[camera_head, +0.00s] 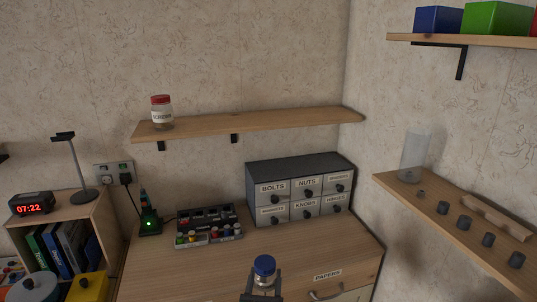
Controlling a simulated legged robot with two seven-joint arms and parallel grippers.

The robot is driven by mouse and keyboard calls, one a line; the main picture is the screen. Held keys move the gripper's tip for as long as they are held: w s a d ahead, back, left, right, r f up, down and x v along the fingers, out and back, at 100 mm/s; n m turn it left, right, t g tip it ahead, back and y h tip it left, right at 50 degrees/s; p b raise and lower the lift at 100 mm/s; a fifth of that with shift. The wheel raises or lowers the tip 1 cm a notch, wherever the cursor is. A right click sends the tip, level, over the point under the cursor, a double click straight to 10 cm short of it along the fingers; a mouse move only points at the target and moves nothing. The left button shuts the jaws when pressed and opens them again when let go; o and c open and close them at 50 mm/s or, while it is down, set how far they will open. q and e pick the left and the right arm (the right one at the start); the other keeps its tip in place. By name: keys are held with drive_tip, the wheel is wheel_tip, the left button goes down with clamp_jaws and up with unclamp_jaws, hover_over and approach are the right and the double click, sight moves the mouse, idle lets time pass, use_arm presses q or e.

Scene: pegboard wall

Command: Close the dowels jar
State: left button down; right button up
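A small jar with a blue lid (264,265) is at the bottom centre, in front of the wooden dresser top. Its lower part is cut off by the picture edge, and no label on it can be read. Dark parts that look like gripper fingers (263,291) flank it. I cannot tell which arm they belong to, or whether they grip the jar. No other gripper is clearly visible. A clear, empty-looking glass cylinder (416,156) stands upright on the right shelf. No dowels label can be read anywhere.
A red-lidded jar (161,112) stands on the back shelf (250,123). A labelled drawer cabinet (300,188) and a dark tray (207,220) with small coloured items sit on the dresser (180,265). The right shelf (450,232) holds several dark pegs and a wooden piece (497,217).

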use_arm(q)
drive_tip(key=s+a+y+p, duration=0.1)
drive_tip(key=s+a+p, duration=0.1)
drive_tip(key=s+a, duration=0.5)
drive_tip(key=s+a+f+n+p, duration=0.1)
drive_tip(key=s+a+p, duration=0.2)
drive_tip(key=s+a, duration=0.4)
drive_tip(key=a, duration=0.5)
drive_tip(key=shift+s+a+f+y, duration=0.15)
drive_tip(key=shift+s+f+y, duration=0.15)
drive_tip(key=shift+y, duration=0.1)
use_arm(e)
drive_tip(key=v, duration=0.2)
drive_tip(key=w+v, duration=0.1)
drive_tip(key=v, duration=0.2)
drive_tip(key=shift+a+r, duration=0.1)
drive_tip(key=shift+r, duration=0.3)
use_arm(q)
drive_tip(key=s+d+f+m+g+h, duration=0.2)
drive_tip(key=s+d+f+m+h, duration=0.1)
drive_tip(key=d, duration=0.4)
drive_tip(key=s+d+f+m+g+h, duration=0.2)
drive_tip(key=s+d+f+m+h, duration=0.1)
drive_tip(key=d+h, duration=0.5)
wheel_tip(320, 180, down, 2)
drive_tip(key=shift+d+f+m+h, duration=0.1)
drive_tip(key=shift+d+m+h, duration=0.2)
drive_tip(key=shift+m, duration=0.6)
drive_tip(key=shift+s+a, duration=0.1)
